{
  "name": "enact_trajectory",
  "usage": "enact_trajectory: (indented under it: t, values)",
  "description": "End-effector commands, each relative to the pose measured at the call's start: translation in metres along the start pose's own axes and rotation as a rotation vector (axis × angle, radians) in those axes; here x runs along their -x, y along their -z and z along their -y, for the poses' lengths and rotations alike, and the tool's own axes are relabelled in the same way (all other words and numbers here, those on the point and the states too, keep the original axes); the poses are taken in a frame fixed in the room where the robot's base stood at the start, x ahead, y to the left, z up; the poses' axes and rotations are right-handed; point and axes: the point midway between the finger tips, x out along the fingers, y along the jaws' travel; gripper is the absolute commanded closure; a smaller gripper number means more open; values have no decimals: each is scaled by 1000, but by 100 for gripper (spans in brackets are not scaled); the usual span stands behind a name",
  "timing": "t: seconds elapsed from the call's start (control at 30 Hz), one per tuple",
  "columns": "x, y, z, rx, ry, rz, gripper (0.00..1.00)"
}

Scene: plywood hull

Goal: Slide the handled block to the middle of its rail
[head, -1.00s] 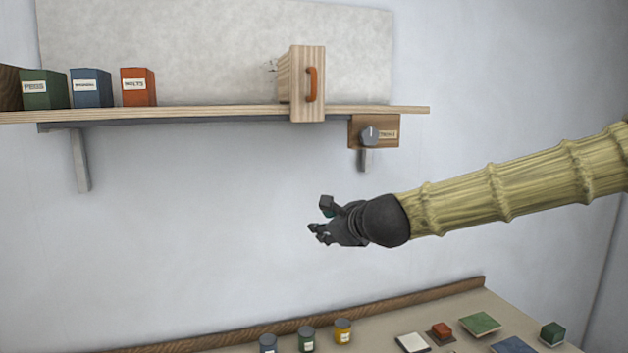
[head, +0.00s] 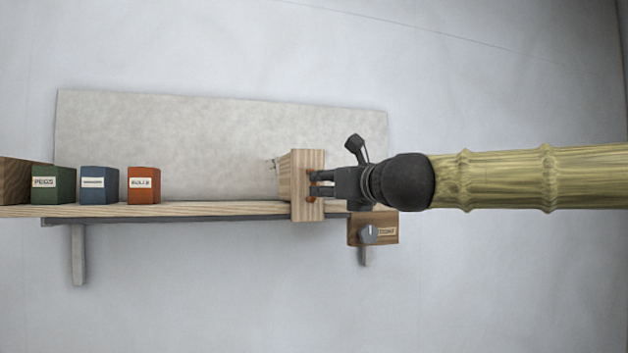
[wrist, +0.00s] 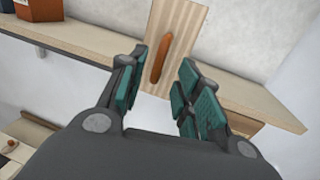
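The handled block (head: 304,212) is pale plywood and stands upright at the right part of the shelf rail (head: 230,208). Its orange handle (wrist: 160,58) shows in the wrist view between and just beyond the fingertips. In the head view most of the handle is hidden behind my fingers. My gripper (head: 318,184) is at the block's front face, level with the handle. In the wrist view my gripper (wrist: 158,72) has its two teal-padded fingers spread apart, one on each side of the handle, with gaps showing. I cannot tell whether a fingertip touches the block.
Green (head: 53,186), blue (head: 99,186) and red (head: 144,186) labelled boxes stand at the left of the shelf. The shelf between the red box and the block is clear. A wooden box with a grey knob (head: 370,235) hangs below the shelf at right.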

Motion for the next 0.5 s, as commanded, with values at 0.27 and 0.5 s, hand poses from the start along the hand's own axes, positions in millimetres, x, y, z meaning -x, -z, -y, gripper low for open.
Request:
enact_trajectory:
  t: [0.27, 0.5]
  values:
    - [-38, -2, 0, 1, 0, -1, 66]
    - [-58, -1, 0, 2, 0, 0, 66]
